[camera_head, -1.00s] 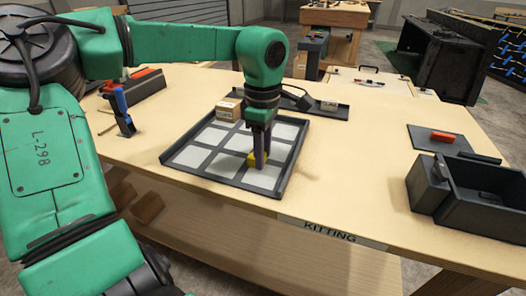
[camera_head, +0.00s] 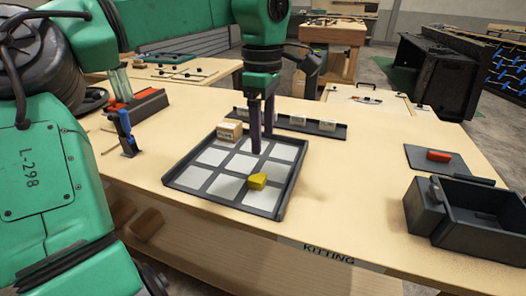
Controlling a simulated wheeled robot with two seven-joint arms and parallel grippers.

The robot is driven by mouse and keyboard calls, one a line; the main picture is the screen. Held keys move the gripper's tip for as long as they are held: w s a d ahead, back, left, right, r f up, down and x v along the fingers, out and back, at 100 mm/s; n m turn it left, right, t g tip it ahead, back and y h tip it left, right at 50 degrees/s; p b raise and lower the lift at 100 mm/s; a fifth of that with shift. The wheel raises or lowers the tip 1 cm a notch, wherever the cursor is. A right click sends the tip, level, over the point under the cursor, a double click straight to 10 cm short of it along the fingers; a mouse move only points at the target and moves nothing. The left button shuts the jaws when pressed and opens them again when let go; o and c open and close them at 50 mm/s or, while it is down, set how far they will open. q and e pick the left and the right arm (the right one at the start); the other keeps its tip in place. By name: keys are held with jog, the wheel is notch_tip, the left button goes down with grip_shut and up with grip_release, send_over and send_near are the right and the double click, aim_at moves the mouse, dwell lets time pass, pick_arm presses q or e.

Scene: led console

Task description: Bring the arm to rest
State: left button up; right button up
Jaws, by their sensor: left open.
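My left gripper (camera_head: 262,146) hangs above the back part of the kitting tray, fingers pointing down, open and empty. A yellow block (camera_head: 257,182) lies on a white square in the front right part of the dark tray (camera_head: 190,188). The gripper is above and behind the block, apart from it. A small cardboard box (camera_head: 229,131) sits at the tray's back left corner. My right gripper is not in view.
A dark rack (camera_head: 318,127) with small labelled cards stands behind the tray. At right are a black bin (camera_head: 475,210) and a red block (camera_head: 438,156) on a dark mat. At left stands a blue and black clamp-like tool (camera_head: 126,133). The table between tray and bin is clear.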

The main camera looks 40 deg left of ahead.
pick_arm(q)
jog(key=shift+r, duration=0.5)
